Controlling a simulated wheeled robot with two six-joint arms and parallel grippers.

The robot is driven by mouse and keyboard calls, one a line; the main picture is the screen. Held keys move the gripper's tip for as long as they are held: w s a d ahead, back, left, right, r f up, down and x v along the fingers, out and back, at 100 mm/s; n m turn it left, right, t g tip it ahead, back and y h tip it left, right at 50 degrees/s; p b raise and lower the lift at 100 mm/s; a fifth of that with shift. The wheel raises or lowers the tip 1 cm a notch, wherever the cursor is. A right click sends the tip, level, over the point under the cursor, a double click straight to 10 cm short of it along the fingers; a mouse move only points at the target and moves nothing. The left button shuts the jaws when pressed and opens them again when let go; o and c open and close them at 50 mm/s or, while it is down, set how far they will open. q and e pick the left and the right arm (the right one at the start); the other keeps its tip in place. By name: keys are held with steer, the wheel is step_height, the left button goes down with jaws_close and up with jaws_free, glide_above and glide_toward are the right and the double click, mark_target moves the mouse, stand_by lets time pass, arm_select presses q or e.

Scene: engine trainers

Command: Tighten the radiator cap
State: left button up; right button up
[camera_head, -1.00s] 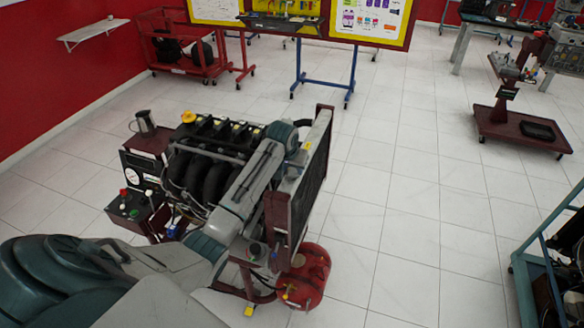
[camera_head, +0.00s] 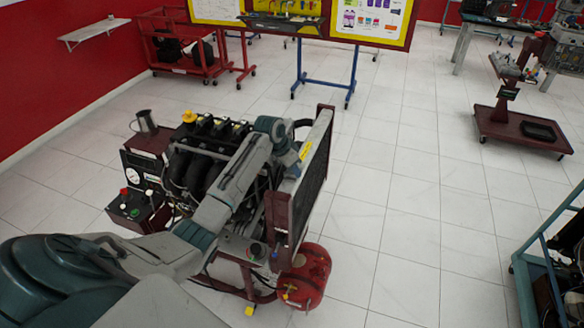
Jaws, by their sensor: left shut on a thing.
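The engine trainer (camera_head: 200,165) stands on the floor in front of me, with its dark radiator (camera_head: 312,175) upright on the right side. My left arm reaches over the engine, and my left gripper (camera_head: 292,163) is down at the radiator's top edge, mostly hidden by my wrist. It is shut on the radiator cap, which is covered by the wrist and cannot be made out. My right gripper is not in view.
A yellow oil cap (camera_head: 189,116) and a metal jug (camera_head: 145,121) are at the engine's far left. A control box (camera_head: 135,205) sits at the near left. A red tank (camera_head: 305,275) lies below the radiator.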

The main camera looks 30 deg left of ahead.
arm_select(q)
steer(key=shift+a+m+h, duration=0.15)
steer(key=shift+m+h, duration=0.15)
steer(key=shift+m, duration=0.6)
steer(key=m+g+b, duration=0.1)
steer(key=m, duration=0.1)
steer(key=shift+w+m+h, duration=0.1)
steer(key=shift+m+h, duration=0.3)
steer(key=m+g+b, duration=0.1)
steer(key=m+b, duration=0.1)
steer(key=m, duration=0.1)
steer(key=shift+w+h, duration=0.1)
steer(key=shift+h, duration=0.3)
steer(key=shift+m+g+b, duration=0.5)
steer(key=shift+m+b, duration=0.4)
steer(key=shift+m, duration=0.6)
steer(key=o, duration=1)
steer(key=shift+a+r, duration=0.1)
